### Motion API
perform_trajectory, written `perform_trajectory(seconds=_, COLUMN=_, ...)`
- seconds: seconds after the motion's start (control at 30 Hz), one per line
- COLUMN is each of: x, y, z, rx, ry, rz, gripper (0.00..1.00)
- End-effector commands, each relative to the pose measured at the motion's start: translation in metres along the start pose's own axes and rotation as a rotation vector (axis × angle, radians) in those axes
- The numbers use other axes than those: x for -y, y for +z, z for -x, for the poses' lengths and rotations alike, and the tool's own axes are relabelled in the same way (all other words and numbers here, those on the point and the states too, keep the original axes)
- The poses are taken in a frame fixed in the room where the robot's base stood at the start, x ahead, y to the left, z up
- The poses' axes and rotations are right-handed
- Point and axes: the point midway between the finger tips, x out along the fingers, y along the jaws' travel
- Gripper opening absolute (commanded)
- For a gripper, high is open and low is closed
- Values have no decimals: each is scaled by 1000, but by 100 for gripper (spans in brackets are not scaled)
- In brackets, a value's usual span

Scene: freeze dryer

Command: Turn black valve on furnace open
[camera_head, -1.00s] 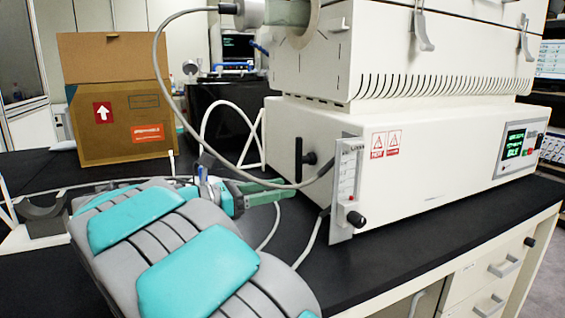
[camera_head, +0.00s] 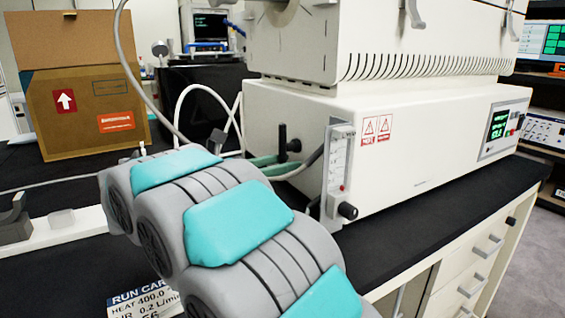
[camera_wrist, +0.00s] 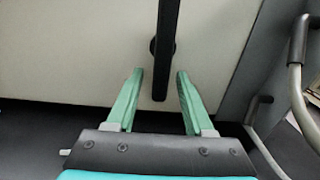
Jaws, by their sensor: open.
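The black valve (camera_head: 283,140) is a bar-shaped handle on the left side of the white furnace (camera_head: 400,150). Its bar stands upright, with a round hub beside it. In the wrist view the bar (camera_wrist: 167,30) runs from the top edge down between my fingertips, in front of the hub. My gripper (camera_wrist: 160,72) is open, with one green finger on each side of the bar and a visible gap on both sides. In the head view my gripper is close to the valve, at its lower end, and mostly hidden behind my arm; only green finger parts show.
A flowmeter panel (camera_head: 338,165) with a black knob (camera_head: 347,210) stands at the furnace's front left corner, right of the valve. Hoses and a grey cable run nearby. A cardboard box (camera_head: 85,110) stands at the back left. A run card (camera_head: 145,300) lies at the front.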

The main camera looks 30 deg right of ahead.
Motion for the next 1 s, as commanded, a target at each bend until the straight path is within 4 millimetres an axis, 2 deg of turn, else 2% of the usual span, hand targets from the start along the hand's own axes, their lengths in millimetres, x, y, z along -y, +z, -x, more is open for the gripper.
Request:
perform_trajectory(seconds=0.27, x=0, y=0, z=-1, rx=0, ry=0, rz=-1, gripper=50)
perform_trajectory(seconds=0.7, x=0, y=1, z=-1, rx=1, ry=0, rz=-1, gripper=1)
perform_trajectory(seconds=1.0, x=0, y=1, z=-1, rx=1, ry=0, rz=-1, gripper=0)
